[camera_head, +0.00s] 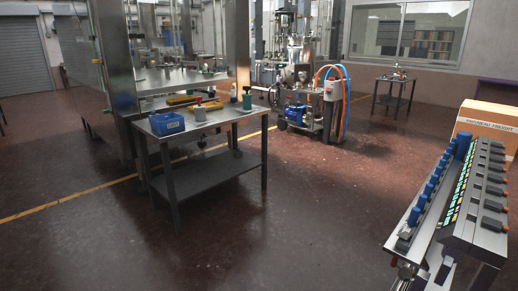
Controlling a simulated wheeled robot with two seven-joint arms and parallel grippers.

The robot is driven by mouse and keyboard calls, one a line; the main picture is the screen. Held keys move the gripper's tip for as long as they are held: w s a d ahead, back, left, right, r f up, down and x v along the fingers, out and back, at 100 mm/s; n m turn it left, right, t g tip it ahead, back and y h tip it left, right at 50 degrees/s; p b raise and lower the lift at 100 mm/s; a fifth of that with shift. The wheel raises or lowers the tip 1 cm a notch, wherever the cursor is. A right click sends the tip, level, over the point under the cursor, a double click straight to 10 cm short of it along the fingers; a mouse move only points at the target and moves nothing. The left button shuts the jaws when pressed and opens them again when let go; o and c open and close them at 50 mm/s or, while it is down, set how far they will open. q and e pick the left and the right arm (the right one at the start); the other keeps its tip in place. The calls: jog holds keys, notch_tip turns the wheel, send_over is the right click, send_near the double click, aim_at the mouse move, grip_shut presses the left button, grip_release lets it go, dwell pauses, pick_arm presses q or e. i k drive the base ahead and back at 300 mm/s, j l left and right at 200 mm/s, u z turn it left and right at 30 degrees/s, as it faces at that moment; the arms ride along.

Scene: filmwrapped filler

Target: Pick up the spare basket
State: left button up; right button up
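A small blue open basket (167,123), likely the spare basket, sits upright on the left end of a grey metal table (225,113). The table stands left of centre, some way across the floor. Its contents are too small to tell. Neither of my grippers shows in the head view.
A pump cart (318,112) stands behind the table. The foreground floor is clear.

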aim_at(238, 153)
jog(key=i+z, duration=0.1)
jog(key=i, duration=0.75)
jog(key=i+j+z, duration=0.1)
jog(key=i, duration=0.75)
jog(key=i+j+z, duration=0.1)
jog(key=i, duration=0.75)
jog(key=i+l+z, duration=0.15)
jog(key=i, duration=0.4)
jog(key=i+z, duration=0.15)
jog(key=i, duration=0.45)
jog(key=i+z, duration=0.15)
jog(key=i, duration=0.4)
jog(key=i+j+z, duration=0.15)
jog(key=i, duration=0.45)
jog(key=i+j+z, duration=0.15)
jog(key=i, duration=0.4)
jog(key=i+l+z, duration=0.2)
jog(key=i, duration=1.15)
jog(key=i+j+u, duration=0.35)
jog(key=i+u, duration=0.75)
jog(key=i, duration=0.2)
jog(key=i+j+u, duration=0.1)
jog(key=i+j, duration=0.75)
jog(key=j, duration=0.15)
jog(key=u, duration=3.75)
